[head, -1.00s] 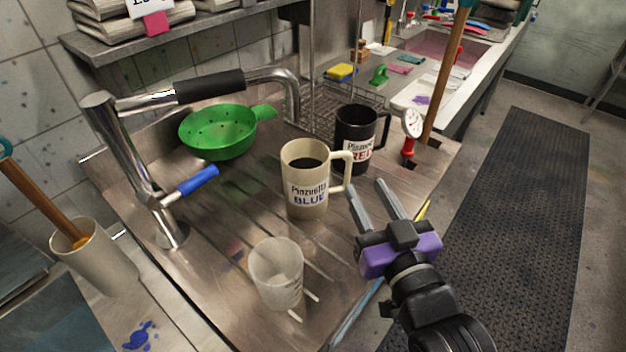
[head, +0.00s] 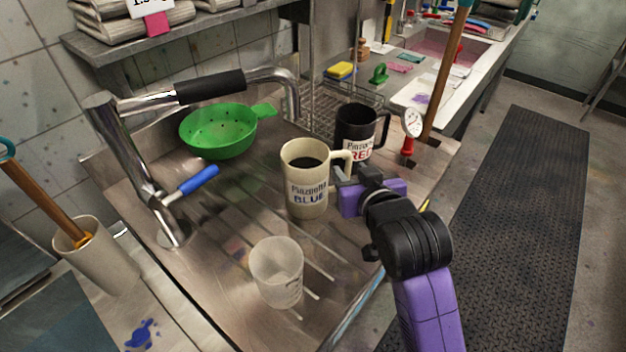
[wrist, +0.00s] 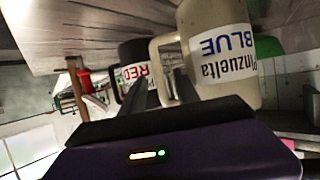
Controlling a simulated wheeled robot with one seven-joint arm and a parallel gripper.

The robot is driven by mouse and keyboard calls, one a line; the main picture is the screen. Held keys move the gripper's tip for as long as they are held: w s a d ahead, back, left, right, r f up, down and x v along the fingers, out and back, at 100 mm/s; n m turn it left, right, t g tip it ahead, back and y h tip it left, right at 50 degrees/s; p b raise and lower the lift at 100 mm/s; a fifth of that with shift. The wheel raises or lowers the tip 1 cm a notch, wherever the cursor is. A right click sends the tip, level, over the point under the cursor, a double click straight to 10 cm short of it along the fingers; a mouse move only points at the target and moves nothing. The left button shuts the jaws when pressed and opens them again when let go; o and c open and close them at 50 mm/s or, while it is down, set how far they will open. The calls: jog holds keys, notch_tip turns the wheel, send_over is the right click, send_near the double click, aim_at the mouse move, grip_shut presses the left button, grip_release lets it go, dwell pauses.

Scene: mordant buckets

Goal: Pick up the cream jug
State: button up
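The cream jug (head: 305,195), marked "Pinzuelta BLUE" with dark contents, stands upright on the ridged steel drainboard. Its handle points right, towards my gripper (head: 345,174). In the wrist view the cream jug (wrist: 215,55) fills the upper right, with its handle side facing the fingers. My gripper (wrist: 161,88) looks open there, its two fingers apart on either side of the lower part of the handle. I cannot tell whether either finger touches it. In the head view the fingertips are partly hidden by the gripper body.
A black jug marked RED (head: 355,130) stands close behind the cream one. A translucent cup (head: 277,272) is in front. A green colander (head: 218,132) and a tap (head: 145,165) are left. A dial thermometer (head: 411,125) stands right, near the drainboard edge.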

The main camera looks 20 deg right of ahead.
jog(key=shift+x, duration=1.3)
grip_shut()
jog(key=shift+f, duration=0.1)
dwell(0.4)
